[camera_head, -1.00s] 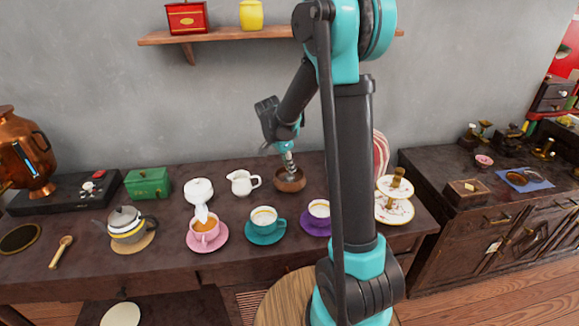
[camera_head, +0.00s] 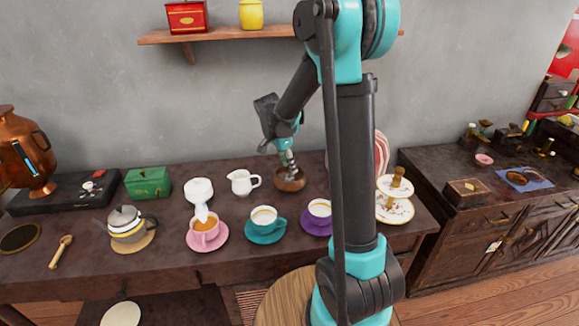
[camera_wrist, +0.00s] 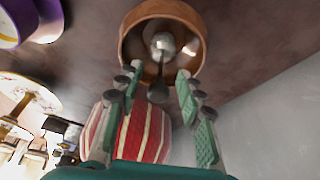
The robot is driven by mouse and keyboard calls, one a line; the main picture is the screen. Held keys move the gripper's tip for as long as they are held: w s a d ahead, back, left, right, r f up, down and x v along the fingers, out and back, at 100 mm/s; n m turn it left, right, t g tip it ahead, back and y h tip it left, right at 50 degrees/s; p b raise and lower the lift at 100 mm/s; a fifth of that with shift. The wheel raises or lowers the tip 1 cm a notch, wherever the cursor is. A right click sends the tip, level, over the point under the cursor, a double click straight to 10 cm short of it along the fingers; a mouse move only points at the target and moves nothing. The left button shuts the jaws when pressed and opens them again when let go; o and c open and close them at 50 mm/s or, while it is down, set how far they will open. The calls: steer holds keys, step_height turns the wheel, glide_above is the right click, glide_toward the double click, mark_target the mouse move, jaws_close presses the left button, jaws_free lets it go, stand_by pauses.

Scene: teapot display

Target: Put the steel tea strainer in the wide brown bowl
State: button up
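The wide brown bowl (camera_head: 291,184) stands near the back of the table, below my gripper (camera_head: 287,151). In the wrist view, the bowl (camera_wrist: 128,48) is at the top. The steel tea strainer (camera_wrist: 162,43) lies inside it, its dark handle pointing toward my gripper (camera_wrist: 156,80). The gripper's green-padded fingers are spread apart on either side of the handle, with visible gaps, so it is open. In the head view the strainer shows only as a small pale shape at the bowl, partly hidden.
A white creamer (camera_head: 243,182) stands left of the bowl. A red-striped object (camera_wrist: 140,135) and a tiered stand (camera_head: 394,211) are to the right. The grey wall is close behind.

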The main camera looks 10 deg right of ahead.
steer(key=v, duration=1.1)
steer(key=shift+s, duration=0.1)
